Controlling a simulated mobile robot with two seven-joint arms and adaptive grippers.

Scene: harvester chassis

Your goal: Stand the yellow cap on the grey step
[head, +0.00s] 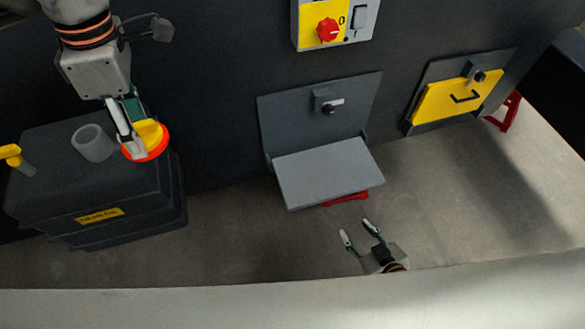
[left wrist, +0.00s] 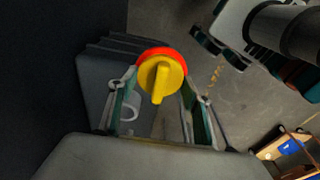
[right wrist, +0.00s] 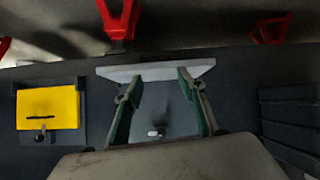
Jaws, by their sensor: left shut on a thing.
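The yellow cap (head: 152,134) with an orange-red rim is held in my left gripper (head: 132,138), beside and slightly above the tank's filler neck (head: 93,143). In the left wrist view the cap (left wrist: 162,76) sits between the two fingertips, its yellow grip bar towards the camera. The grey step (head: 328,172) is a flat, empty plate folded out from a dark panel in the middle of the head view. Its edge shows in the right wrist view (right wrist: 158,70). My right gripper (head: 359,231) is open and empty, in front of the step and apart from it.
The dark tank (head: 95,190) stands at the left, with a yellow handle (head: 12,153) beside it. A yellow hatch (head: 455,98) is on the right, and a switch box with a red knob (head: 328,29) is above the step. Red supports (head: 507,112) stand below the chassis.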

